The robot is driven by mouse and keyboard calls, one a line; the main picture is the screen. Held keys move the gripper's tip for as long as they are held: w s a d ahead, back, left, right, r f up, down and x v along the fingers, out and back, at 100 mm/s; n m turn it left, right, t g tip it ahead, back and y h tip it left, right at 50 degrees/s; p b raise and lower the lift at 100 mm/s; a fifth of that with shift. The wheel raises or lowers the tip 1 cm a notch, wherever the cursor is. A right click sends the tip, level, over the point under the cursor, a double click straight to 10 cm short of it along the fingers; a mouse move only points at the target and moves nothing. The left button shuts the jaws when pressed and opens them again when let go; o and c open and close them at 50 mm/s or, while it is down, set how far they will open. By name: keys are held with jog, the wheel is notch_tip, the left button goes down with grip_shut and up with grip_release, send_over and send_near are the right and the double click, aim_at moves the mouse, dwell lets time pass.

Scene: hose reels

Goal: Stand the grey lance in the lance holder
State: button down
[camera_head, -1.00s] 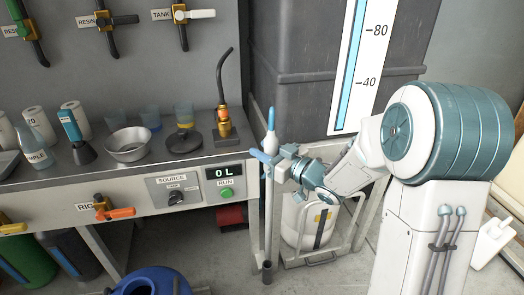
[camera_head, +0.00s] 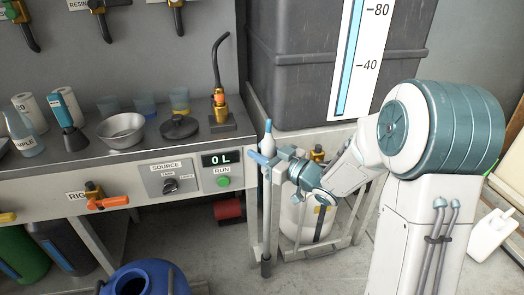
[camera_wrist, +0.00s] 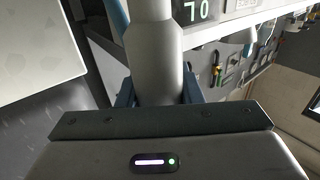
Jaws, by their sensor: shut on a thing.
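The grey lance (camera_head: 267,205) stands close to upright in the head view, with a pale blue tip at its top. My gripper (camera_head: 273,160) is shut around its upper part. The wrist view shows the grey lance body (camera_wrist: 154,60) between my fingers. A short dark tube near the floor, seemingly the lance holder (camera_head: 266,268), is at the lance's lower end. The lance lines up with it, but I cannot tell whether its end is inside or just above.
A white container (camera_head: 300,222) stands in a frame just right of the lance. The bench (camera_head: 100,190) with its display is to the left. A blue drum (camera_head: 172,280) is at the lower left. A large dark tank (camera_head: 300,70) stands behind.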

notch_tip(320, 180, down, 11)
jog(key=b, duration=0.8)
jog(key=shift+f+b, duration=0.15)
jog(key=shift+b, duration=0.2)
jog(key=c, duration=0.9)
grip_release()
jog(key=p+v, duration=0.3)
jog(key=v, duration=1)
jog(key=shift+s+d+p, duration=0.25)
jog(key=shift+d+p, duration=0.05)
jog(key=shift+p, duration=0.1)
